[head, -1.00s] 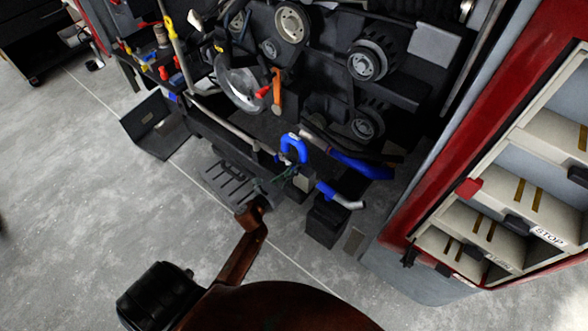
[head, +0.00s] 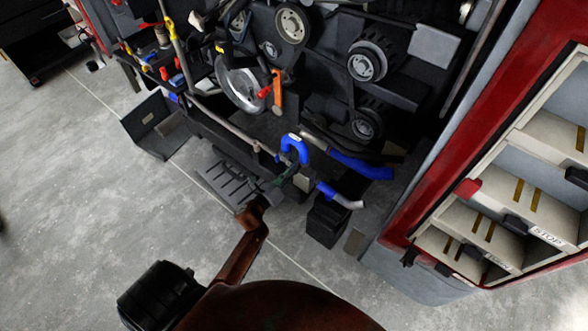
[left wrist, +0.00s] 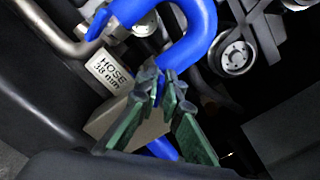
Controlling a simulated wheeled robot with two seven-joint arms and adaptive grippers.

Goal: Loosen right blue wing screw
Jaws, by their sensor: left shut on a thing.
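A blue looped hose (head: 294,143) stands at the lower front of the dark engine bay. It also fills the top of the left wrist view (left wrist: 196,25). My left gripper (head: 284,181) is at the lower end of this loop. In the left wrist view its green fingers (left wrist: 163,88) are shut on a small blue piece, which appears to be the right blue wing screw (left wrist: 160,91); the fingers hide most of it. Another blue wing-like piece, apparently the left wing screw (left wrist: 98,22), shows by the metal pipe at upper left. My right gripper is not in view.
A label reading HOSE 38 mm (left wrist: 112,70) is beside the hose. A second blue hose (head: 360,167) and a black box (head: 326,222) lie to the right. Pulleys (head: 366,65) are above. A red-framed cabinet (head: 440,190) stands at right. Grey floor (head: 80,230) is clear at left.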

